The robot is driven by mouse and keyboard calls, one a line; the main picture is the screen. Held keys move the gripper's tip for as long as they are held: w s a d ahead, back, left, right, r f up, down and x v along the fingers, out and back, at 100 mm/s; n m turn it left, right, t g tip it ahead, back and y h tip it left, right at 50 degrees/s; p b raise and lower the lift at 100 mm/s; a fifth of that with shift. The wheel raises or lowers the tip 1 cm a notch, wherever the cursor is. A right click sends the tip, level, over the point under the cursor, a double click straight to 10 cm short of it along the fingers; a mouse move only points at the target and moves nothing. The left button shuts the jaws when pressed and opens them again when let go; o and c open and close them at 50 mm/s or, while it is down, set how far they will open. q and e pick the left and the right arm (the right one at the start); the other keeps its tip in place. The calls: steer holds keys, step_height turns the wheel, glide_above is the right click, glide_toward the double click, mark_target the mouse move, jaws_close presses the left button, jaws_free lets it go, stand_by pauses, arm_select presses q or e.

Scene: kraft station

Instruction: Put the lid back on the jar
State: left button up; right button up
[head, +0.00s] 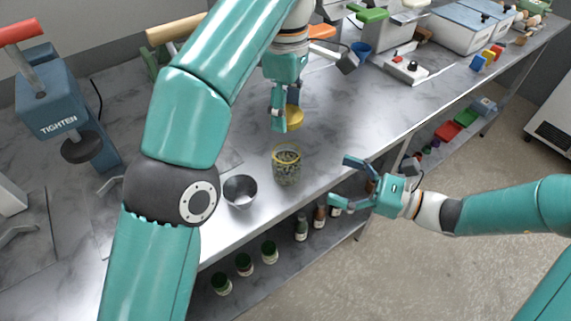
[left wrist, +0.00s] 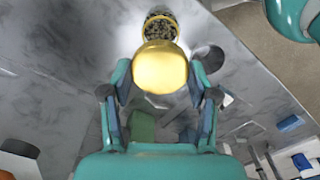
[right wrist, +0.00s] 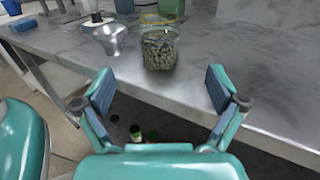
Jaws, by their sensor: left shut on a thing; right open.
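The glass jar (head: 287,168), with a yellow rim and dark speckled contents, stands upright and uncovered on the grey marbled bench near its front edge. It also shows at the top of the left wrist view (left wrist: 159,27) and in the right wrist view (right wrist: 159,50). My left gripper (head: 284,119) is shut on the round yellow lid (head: 295,115), apart from the jar and behind it in the head view. The lid also shows between the fingers in the left wrist view (left wrist: 160,68). My right gripper (head: 342,183) is open and empty, to the right of the jar.
A blue press (head: 62,105) marked TIGHTEN is at the left. Several small bottles (head: 269,252) stand on the shelf below.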

steer(key=shift+w+a, duration=0.1)
steer(key=shift+a, duration=0.1)
steer(key=x, duration=1.1)
steer(key=shift+w+a, duration=0.1)
steer(key=shift+a, duration=0.25)
steer(key=shift+c, duration=0.3)
steer(key=c, duration=1.7)
arm_select(q)
glide_above(286, 140)
steer(key=s, duration=0.2)
steer(key=shift+s+f, duration=0.1)
steer(key=shift+f, duration=2.4)
steer(key=shift+f, duration=0.9)
steer(key=shift+f, duration=0.55)
arm_select(e)
jaws_close()
